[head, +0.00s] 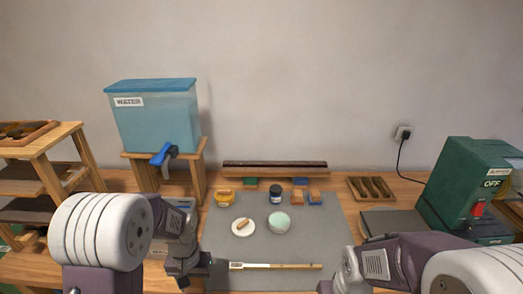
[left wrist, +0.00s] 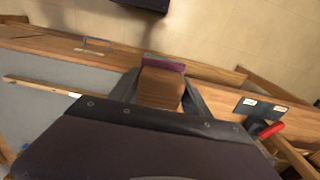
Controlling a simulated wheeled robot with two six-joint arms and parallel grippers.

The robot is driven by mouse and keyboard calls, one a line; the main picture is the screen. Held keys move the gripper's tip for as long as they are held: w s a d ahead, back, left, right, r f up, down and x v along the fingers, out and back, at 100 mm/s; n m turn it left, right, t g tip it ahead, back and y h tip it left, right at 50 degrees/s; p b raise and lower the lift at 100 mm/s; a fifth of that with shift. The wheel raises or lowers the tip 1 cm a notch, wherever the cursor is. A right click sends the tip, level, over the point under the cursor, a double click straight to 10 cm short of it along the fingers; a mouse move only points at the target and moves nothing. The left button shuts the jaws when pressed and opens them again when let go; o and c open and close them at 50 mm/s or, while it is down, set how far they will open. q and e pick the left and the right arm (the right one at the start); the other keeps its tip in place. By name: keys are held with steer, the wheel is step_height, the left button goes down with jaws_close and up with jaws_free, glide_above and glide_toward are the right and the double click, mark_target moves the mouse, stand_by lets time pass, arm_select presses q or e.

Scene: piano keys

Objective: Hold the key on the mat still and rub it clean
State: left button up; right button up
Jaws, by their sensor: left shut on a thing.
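The key (head: 275,266), a long thin wooden strip with a white end, lies crosswise on the grey mat (head: 335,232) near its front. It also shows in the left wrist view (left wrist: 38,86), left of my gripper and apart from it. My left gripper (head: 190,270) is low at the mat's left edge, beside the key's white end. In the left wrist view my left gripper (left wrist: 162,85) is shut on a brown block (left wrist: 159,89) with a purple-red strip at its far end. My right arm reaches in from the right; its fingers are out of view.
On the mat are a white dish (head: 242,227) with a small tan piece, a pale green bowl (head: 279,223), a dark jar (head: 276,195), a yellow pot (head: 224,198) and small coloured blocks (head: 315,198). A water tank (head: 157,120) stands left, a green machine (head: 455,185) right. The mat's middle right is clear.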

arm_select(q)
steer(key=shift+w+d, duration=0.35)
steer(key=shift+d, duration=0.15)
steer(key=shift+s+a, duration=0.2)
steer(key=shift+a, duration=0.05)
steer(key=m, duration=0.2)
steer(key=shift+s+m, duration=0.3)
steer(key=shift+s, duration=0.05)
steer(key=w+d+r+m, duration=0.2)
steer(key=w+d+m, duration=0.1)
steer(key=w+m, duration=0.4)
steer(key=w+d+r+m, duration=0.2)
steer(key=w+d+m, duration=0.1)
steer(key=w+m, duration=0.4)
steer(key=shift+m, duration=0.7)
arm_select(e)
steer(key=shift+w+d+f, duration=0.1)
steer(key=shift+w+d, duration=0.15)
steer(key=shift+d, duration=0.05)
arm_select(q)
steer(key=shift+s, duration=0.1)
arm_select(e)
steer(key=shift+o, duration=0.3)
